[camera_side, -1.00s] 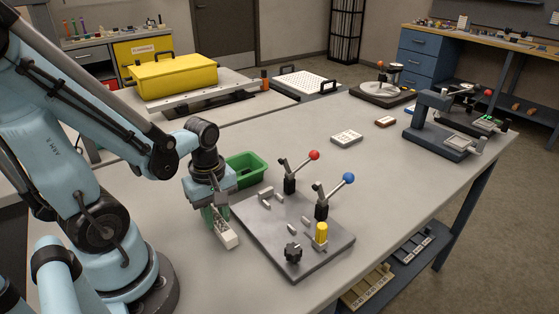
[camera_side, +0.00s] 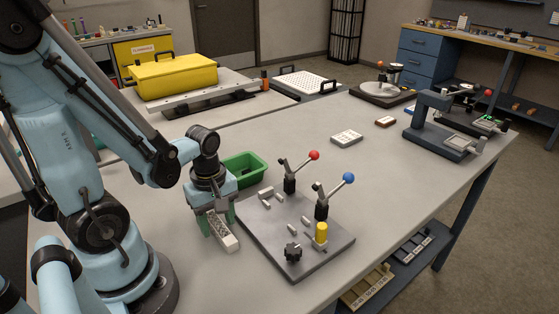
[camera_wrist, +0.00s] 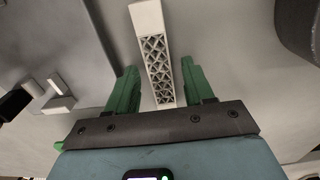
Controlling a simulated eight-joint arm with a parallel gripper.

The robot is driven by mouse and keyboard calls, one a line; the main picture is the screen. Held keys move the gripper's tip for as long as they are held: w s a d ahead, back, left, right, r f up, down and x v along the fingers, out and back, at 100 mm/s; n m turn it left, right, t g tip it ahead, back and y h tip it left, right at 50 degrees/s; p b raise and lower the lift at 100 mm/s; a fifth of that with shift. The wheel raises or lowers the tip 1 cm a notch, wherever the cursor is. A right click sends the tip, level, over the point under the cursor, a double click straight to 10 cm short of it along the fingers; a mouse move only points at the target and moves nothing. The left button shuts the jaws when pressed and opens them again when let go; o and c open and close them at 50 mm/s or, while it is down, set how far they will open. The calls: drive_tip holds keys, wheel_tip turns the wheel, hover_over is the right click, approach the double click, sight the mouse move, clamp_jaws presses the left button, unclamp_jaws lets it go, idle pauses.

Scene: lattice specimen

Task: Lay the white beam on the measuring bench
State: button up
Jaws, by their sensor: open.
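The white beam (camera_side: 223,233) lies on the grey table by the left edge of a dark metal plate. In the wrist view the beam (camera_wrist: 150,30) shows an open lattice middle and a solid far end. My gripper (camera_side: 219,225) is open, pointing down over the beam's near part. In the wrist view its green fingers (camera_wrist: 158,75) stand one on each side of the beam, with a gap on both sides. I cannot tell for sure which fixture is the measuring bench; the metal plate (camera_side: 272,240) carries small blocks, two lever clamps and a black knob.
The red-knobbed clamp (camera_side: 291,178) and blue-knobbed clamp (camera_side: 322,205) rise from the plate, near a yellow cylinder (camera_side: 321,233). A green bin (camera_side: 247,167) stands behind my gripper. A blue-grey instrument (camera_side: 437,135) is at the right. The table's middle right is mostly clear.

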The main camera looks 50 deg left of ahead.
sight(218, 224)
drive_tip(key=shift+r, duration=6.1)
drive_tip(key=w+d+m+t, duration=0.6)
drive_tip(key=w+m, duration=0.3)
drive_tip(key=m, duration=0.9)
drive_tip(key=shift+r+t, duration=0.45)
drive_tip(key=shift+t, duration=0.15)
